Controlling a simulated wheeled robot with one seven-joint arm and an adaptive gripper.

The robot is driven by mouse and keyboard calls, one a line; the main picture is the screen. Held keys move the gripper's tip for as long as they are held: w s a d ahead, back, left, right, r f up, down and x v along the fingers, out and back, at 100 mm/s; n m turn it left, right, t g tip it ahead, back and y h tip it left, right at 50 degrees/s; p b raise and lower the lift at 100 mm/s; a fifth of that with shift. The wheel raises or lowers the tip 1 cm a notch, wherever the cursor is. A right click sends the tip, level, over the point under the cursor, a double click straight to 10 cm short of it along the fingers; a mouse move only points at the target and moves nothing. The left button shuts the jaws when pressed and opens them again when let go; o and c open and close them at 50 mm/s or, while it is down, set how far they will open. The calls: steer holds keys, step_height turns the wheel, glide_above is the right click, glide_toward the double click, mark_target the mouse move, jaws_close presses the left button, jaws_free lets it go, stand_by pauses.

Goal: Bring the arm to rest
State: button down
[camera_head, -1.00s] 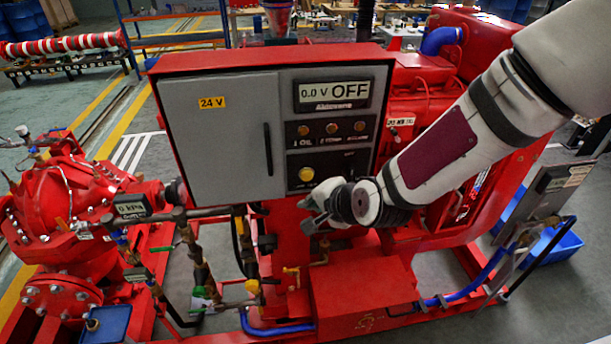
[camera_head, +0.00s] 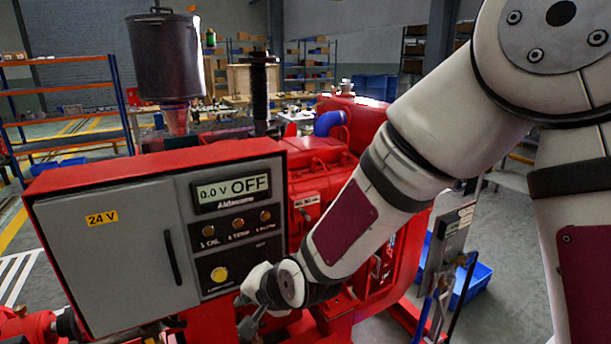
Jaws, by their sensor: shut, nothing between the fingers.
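My arm (camera_head: 345,222) reaches in from the upper right, angled down and left. My gripper (camera_head: 248,318) is at its lower end, just right of and below the yellow button on the control panel. It shows small and partly hidden by its own wrist; its fingers are together with nothing in them. The red control box (camera_head: 150,163) has a grey door marked 24 V and a display (camera_head: 233,192) reading 0.0 V and OFF. I cannot tell the exact gap between my gripper and the box.
The red engine (camera_head: 322,165) stands behind the box. A dark cylindrical pot (camera_head: 165,57) rises behind its left side. A panel on a stand (camera_head: 447,240) and a blue bin (camera_head: 470,283) are at the right. Shelving (camera_head: 62,100) stands far left.

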steer(key=s+d+r+n+h, duration=0.1)
steer(key=s+d+r+h, duration=0.15)
steer(key=d+r, duration=0.55)
steer(key=s+d+r+n+h, duration=0.1)
steer(key=d+r+n+h, duration=0.3)
steer(key=d, duration=0.8)
steer(key=s+d+r, duration=0.3)
steer(key=s+d, duration=0.3)
steer(key=s, duration=0.2)
steer(key=s+d+r+m, duration=0.1)
steer(key=s+d+r, duration=0.3)
steer(key=s+d, duration=0.3)
steer(key=shift+s+d+r, duration=0.15)
steer(key=shift+s+r, duration=0.05)
steer(key=shift+s, duration=0.5)
